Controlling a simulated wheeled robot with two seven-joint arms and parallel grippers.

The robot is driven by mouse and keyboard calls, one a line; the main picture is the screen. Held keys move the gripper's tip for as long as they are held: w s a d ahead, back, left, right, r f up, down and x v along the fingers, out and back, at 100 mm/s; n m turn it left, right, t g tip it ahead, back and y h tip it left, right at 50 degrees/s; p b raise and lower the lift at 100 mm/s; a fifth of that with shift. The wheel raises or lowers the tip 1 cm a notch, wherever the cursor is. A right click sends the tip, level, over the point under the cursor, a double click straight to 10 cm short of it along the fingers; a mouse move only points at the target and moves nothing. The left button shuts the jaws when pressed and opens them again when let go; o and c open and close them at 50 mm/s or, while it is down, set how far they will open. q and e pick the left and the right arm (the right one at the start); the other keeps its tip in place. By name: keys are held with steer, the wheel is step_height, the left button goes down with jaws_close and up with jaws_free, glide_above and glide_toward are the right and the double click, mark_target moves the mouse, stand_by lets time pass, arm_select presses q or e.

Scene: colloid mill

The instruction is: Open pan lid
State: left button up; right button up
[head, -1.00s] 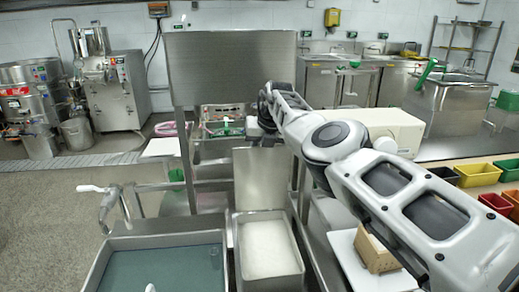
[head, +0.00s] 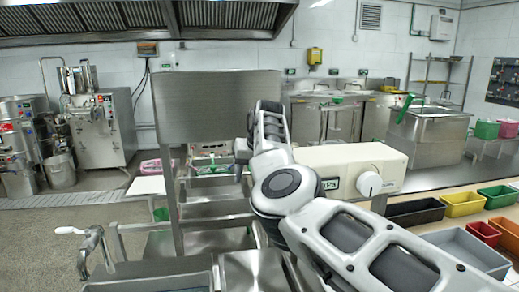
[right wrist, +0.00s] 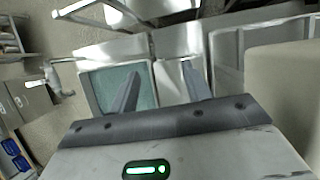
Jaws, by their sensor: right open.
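The pan is at the bottom centre of the head view. Its lid, a flat metal plate (head: 252,272), appears to lie down over it and is partly cut off by the frame. In the right wrist view the pan with its metal lid (right wrist: 172,76) shows beside the teal basin, partly behind the fingers. My right gripper (head: 242,157) is beyond and above the lid, apart from it. Its two fingers (right wrist: 160,80) are spread, with nothing between them. My left gripper is out of view.
A basin with teal contents (right wrist: 108,88) stands left of the pan, with a tap (head: 90,245) behind it. An upright metal panel (head: 215,108) and shelves stand behind. A white box with a knob (head: 350,165) and coloured bins (head: 462,204) are at the right.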

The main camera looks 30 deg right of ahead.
steer(key=b+v, duration=0.2)
steer(key=v, duration=0.8)
steer(key=shift+s+r, duration=0.2)
steer(key=shift+r, duration=0.15)
steer(key=shift+f, duration=0.1)
